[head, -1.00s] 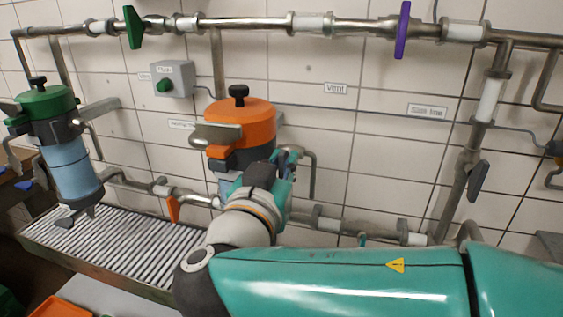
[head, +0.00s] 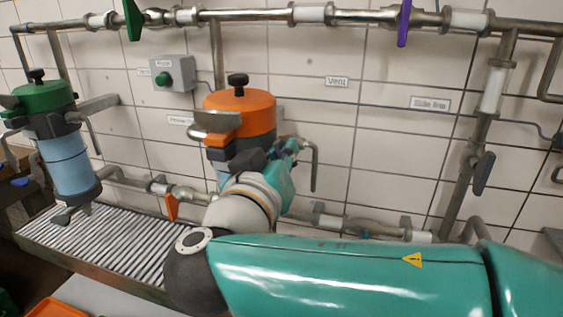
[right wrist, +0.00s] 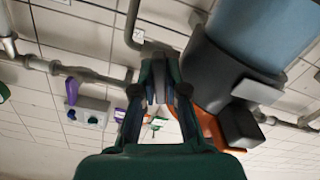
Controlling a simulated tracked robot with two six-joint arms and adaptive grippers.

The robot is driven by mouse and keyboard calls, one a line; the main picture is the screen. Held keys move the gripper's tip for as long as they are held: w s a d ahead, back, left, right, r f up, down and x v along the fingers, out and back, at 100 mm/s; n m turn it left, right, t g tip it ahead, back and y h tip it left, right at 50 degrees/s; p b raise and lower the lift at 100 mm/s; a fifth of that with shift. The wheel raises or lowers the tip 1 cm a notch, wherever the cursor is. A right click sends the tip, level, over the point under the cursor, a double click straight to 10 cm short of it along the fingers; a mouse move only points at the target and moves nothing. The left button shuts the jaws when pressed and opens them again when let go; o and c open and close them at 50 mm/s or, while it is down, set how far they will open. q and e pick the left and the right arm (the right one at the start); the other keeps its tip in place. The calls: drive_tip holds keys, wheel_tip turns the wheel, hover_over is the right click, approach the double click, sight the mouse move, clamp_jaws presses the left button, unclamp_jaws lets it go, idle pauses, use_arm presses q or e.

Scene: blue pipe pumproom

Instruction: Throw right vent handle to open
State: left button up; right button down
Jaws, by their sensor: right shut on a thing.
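My right gripper (head: 292,148) is beside the right side of the vessel with the orange lid (head: 242,112). In the right wrist view its fingers (right wrist: 158,82) are together on a small dark part, mostly hidden between them, close to a bent grey pipe (right wrist: 136,28). I cannot tell for sure that this part is the right vent handle. The "Vent" label (head: 337,81) is on the wall, up and to the right of the gripper. A purple handle (head: 404,22) stands upright on the top pipe, apart from the gripper. My left gripper is not in view.
The blue vessel body (right wrist: 270,35) is close to the fingers in the right wrist view. A green-lidded vessel (head: 67,150) and a grey switch box (head: 170,74) are at left. A dark handle (head: 483,173) is on the right pipe. A ribbed tray (head: 100,250) lies below.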

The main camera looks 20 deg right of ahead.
drive_tip(key=n, duration=0.3)
drive_tip(key=shift+a+f+b, duration=0.1)
drive_tip(key=shift+b, duration=0.3)
drive_tip(key=n, duration=0.3)
drive_tip(key=shift+w+n, duration=0.1)
drive_tip(key=shift+n, duration=0.2)
drive_tip(key=n, duration=0.4)
drive_tip(key=shift+a+f+p, duration=0.1)
drive_tip(key=shift+p, duration=0.25)
drive_tip(key=n, duration=0.2)
drive_tip(key=shift+f+n+p, duration=0.1)
drive_tip(key=shift+n+p, duration=0.25)
drive_tip(key=shift+n, duration=0.05)
drive_tip(key=shift+f+n, duration=0.1)
drive_tip(key=shift+n, duration=0.2)
drive_tip(key=shift+f, duration=0.1)
drive_tip(key=c, duration=1.2)
unclamp_jaws()
drive_tip(key=shift+w+a, duration=0.1)
drive_tip(key=shift+r, duration=0.2)
